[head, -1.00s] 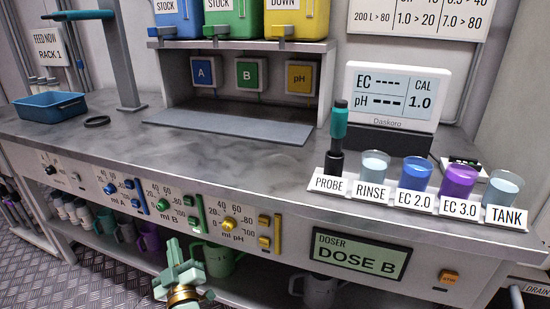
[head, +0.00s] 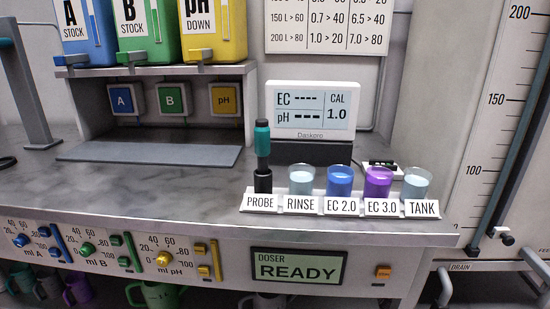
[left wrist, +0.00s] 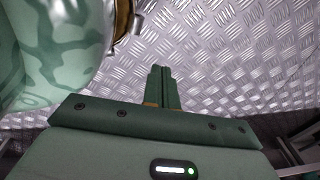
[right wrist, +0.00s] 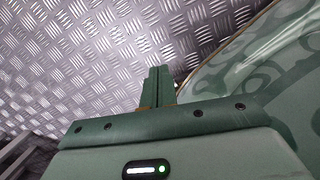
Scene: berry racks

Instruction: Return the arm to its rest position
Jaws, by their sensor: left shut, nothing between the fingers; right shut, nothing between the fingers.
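My left gripper (left wrist: 163,88) shows in the left wrist view with its green fingers together and nothing between them. It hangs above the metal tread-plate floor (left wrist: 225,65), beside a green patterned part of my own body. My right gripper (right wrist: 158,88) shows in the right wrist view, also shut and empty above the floor. Neither gripper shows in the head view. There, the doser screen (head: 299,267) reads READY.
The bench (head: 150,190) carries a probe (head: 262,150) upright in its holder, several labelled cups (head: 340,181) and an EC/pH meter (head: 312,108). Stock containers (head: 213,30) stand on the shelf at upper left. A tank with a level scale (head: 500,120) is at the right.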

